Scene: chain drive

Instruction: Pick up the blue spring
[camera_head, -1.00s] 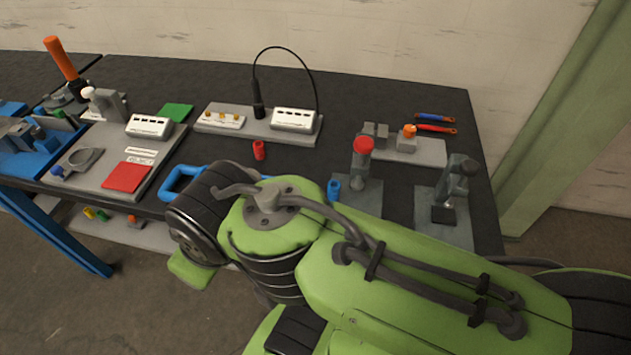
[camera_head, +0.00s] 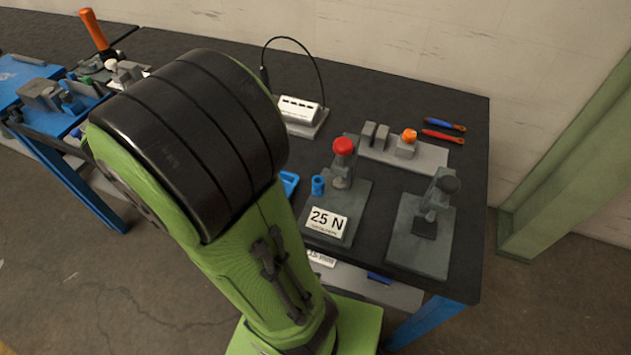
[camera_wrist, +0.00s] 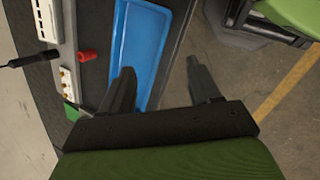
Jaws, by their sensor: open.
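The blue spring (camera_head: 318,185) is a small blue cylinder standing on the dark table in the head view, just left of the red-knobbed fixture (camera_head: 343,175). It does not show in the wrist view. My gripper (camera_wrist: 160,70) is open and empty in the wrist view, its two dark fingers apart over the blue tray (camera_wrist: 140,45) and the table's edge. In the head view my arm hides the gripper, and only a corner of the tray (camera_head: 289,181) shows beside the arm.
A 25 N label (camera_head: 326,221) lies in front of the red-knobbed fixture. A black-knobbed fixture (camera_head: 436,210) stands to the right. A grey block holder (camera_head: 425,155) and two screwdriver-like tools (camera_head: 444,130) are behind. A red cylinder (camera_wrist: 88,56) lies near the tray in the wrist view.

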